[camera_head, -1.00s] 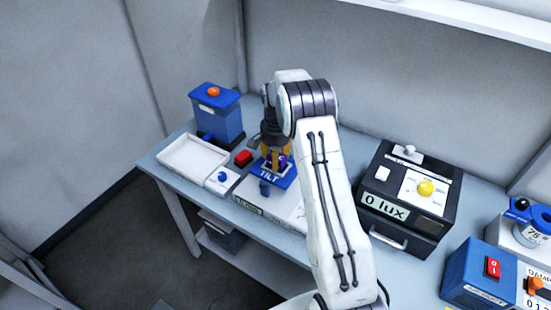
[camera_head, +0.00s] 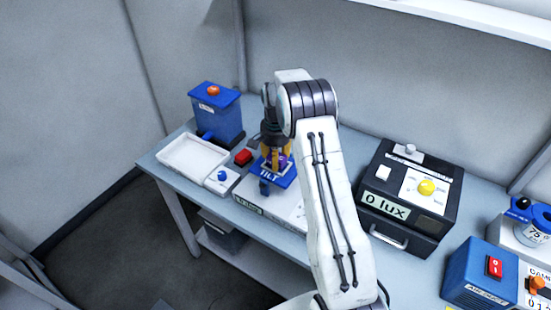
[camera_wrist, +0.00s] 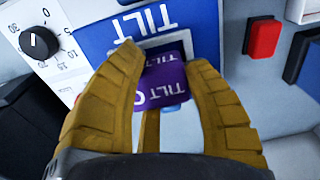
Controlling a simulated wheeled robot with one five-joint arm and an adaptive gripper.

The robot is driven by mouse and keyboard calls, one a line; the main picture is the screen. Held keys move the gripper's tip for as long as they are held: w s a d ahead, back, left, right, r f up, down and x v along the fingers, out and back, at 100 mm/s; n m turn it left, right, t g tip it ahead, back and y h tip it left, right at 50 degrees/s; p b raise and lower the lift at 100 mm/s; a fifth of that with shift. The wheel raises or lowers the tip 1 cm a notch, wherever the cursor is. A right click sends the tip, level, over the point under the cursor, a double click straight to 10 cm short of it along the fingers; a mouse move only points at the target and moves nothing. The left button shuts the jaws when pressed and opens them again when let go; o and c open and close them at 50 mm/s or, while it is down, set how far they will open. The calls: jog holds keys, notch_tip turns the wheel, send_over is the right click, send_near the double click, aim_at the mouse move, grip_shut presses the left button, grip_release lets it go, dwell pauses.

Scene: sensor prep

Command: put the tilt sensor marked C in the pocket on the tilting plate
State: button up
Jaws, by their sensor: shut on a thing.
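The purple tilt sensor (camera_wrist: 161,84), with TILT and part of a letter on it, is between the yellow fingers of my gripper (camera_wrist: 168,80) in the wrist view. My gripper (camera_head: 277,158) is shut on it and points down over the blue tilting plate marked TILT (camera_head: 270,174). The plate also shows in the wrist view (camera_wrist: 100,38). Its pale-edged pocket (camera_wrist: 172,45) lies under and just beyond the sensor, partly hidden by it. I cannot tell whether the sensor rests in the pocket or is a little above it.
A white tray (camera_head: 165,161) and a blue box with an orange knob (camera_head: 218,115) stand to the left. The black lux box (camera_head: 365,212) stands to the right. A black dial (camera_wrist: 39,43) is near the plate.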

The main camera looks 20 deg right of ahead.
jog(key=shift+f+b, duration=0.4)
jog(key=shift+b, duration=0.1)
dwell(1.2)
jog(key=o, duration=1.5)
jog(key=shift+o, duration=0.2)
jog(key=shift+r+p, duration=0.95)
jog(key=shift+r, duration=3.05)
